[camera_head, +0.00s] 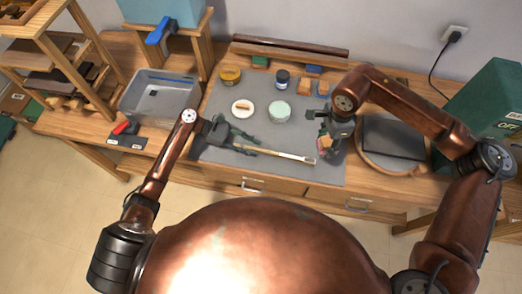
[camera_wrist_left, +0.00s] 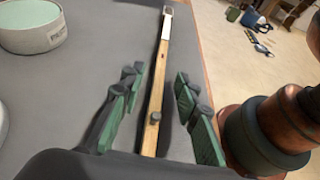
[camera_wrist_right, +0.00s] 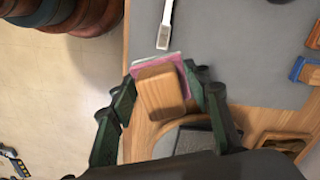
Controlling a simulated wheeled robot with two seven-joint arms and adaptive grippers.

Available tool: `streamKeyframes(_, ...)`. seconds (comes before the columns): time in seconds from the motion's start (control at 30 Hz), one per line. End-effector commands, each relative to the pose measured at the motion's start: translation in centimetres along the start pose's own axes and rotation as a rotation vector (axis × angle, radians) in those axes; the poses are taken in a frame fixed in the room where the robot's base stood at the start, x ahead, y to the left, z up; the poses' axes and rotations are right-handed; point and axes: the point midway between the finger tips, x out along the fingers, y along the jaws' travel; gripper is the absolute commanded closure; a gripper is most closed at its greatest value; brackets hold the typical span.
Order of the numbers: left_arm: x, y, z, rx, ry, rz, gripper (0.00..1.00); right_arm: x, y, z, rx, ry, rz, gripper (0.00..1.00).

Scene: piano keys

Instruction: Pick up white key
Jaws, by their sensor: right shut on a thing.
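The white key (camera_head: 285,155) is a long wooden stick with a white far end, lying on the grey mat. In the left wrist view its wooden shaft (camera_wrist_left: 156,95) runs between the fingers of my left gripper (camera_wrist_left: 155,90), with its white end pointing away. Those green-padded fingers are open, one on each side of the shaft, with gaps visible. My right gripper (camera_wrist_right: 165,85) is shut on a wooden block (camera_wrist_right: 163,93) with a pink layer at its far side. In the head view this block (camera_head: 324,142) is near the key's white end.
The grey mat (camera_head: 216,110) also holds a mint-lidded round tin (camera_head: 280,112), a white round dish (camera_head: 242,108), a yellow jar (camera_head: 230,76) and a dark blue jar (camera_head: 282,78). A grey bin (camera_head: 160,97) stands left. A round board (camera_head: 390,148) lies right.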

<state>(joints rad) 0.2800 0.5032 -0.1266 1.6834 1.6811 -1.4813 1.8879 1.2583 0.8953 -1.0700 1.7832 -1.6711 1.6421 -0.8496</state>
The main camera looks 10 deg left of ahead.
Motion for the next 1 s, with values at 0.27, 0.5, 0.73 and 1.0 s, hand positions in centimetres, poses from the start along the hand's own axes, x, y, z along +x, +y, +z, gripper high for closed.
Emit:
streamKeyframes(0.27,2.4,0.0,-0.1,-0.001,0.001,0.002,0.71,0.0,0.0,0.0,0.0,0.0,0.0,0.75)
streamKeyframes(0.5,2.4,0.0,-0.1,-0.001,0.001,0.001,0.79,0.0,0.0,0.0,0.0,0.0,0.0,0.75)
streamKeyframes(0.73,2.4,0.0,-0.1,-0.001,0.001,0.001,0.95,0.0,0.0,0.0,0.0,0.0,0.0,0.75)
streamKeyframes(1.0,2.3,0.0,-0.1,-0.001,0.001,0.001,1.0,0.0,0.0,0.0,0.0,0.0,0.0,0.75)
